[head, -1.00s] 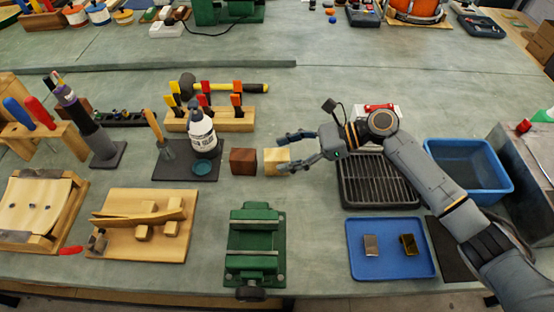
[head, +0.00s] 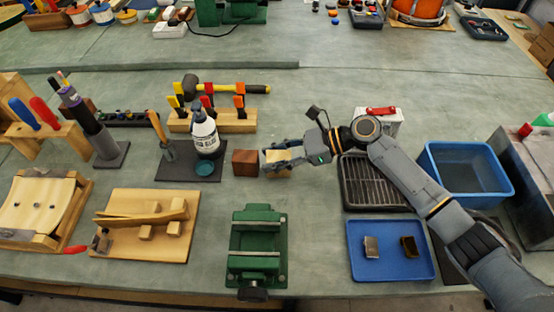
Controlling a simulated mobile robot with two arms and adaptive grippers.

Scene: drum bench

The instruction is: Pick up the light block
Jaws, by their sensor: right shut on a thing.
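The light block (head: 281,174) is a pale wooden cube in the middle of the bench, just right of a dark red-brown block (head: 245,162). My right gripper (head: 277,161) reaches in from the right and is shut on the light block, with its fingers along the block's sides covering part of it. I cannot tell whether the block is clear of the bench top. My left gripper is not in view.
A green vise (head: 257,245) stands in front of the blocks. A white bottle (head: 203,133) stands on a dark mat behind left. A black rack (head: 357,190), a blue tray (head: 365,268) and a blue bin (head: 470,150) are to the right.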

